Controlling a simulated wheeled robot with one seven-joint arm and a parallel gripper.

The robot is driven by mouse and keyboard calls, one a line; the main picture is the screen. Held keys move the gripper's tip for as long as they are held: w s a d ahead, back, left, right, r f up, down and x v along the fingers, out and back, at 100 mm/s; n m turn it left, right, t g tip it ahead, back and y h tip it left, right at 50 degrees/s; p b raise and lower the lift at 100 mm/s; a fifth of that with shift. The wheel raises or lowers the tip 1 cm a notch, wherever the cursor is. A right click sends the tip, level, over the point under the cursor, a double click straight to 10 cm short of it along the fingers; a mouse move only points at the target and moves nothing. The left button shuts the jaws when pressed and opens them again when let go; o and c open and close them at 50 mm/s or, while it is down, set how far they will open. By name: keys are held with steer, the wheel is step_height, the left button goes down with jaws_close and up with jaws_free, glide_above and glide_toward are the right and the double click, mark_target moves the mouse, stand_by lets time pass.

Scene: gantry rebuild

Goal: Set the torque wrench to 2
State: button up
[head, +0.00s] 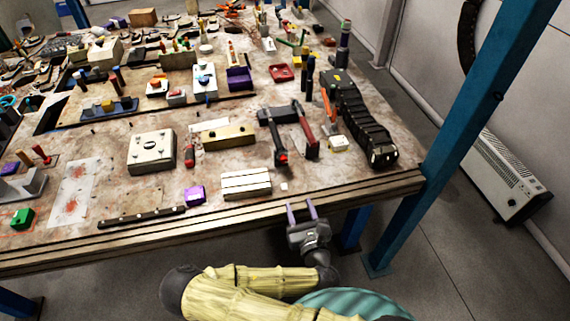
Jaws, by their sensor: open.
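My gripper (301,212) is at the front edge of the workbench, with its two purple fingers apart and pointing toward the bench. Nothing shows between them. A dark long-handled tool with a red end (279,147) lies on the bench beyond my gripper. It may be the torque wrench, but I cannot tell for sure. A red-handled tool (307,137) lies just right of it. My gripper is apart from both. No scale or number setting is readable on either tool.
The workbench (110,230) is crowded. A white ribbed block (246,183) and a small white cube (284,186) lie near the front edge. A cream box with knobs (152,151) stands left. A black segmented track (363,125) lies right. A blue post (460,130) rises at the right corner.

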steer(key=shift+w+f, duration=0.1)
steer(key=b, duration=0.3)
glide_toward(284, 162)
steer(key=x, duration=0.9)
steer(key=shift+w, duration=0.1)
steer(key=c, duration=0.9)
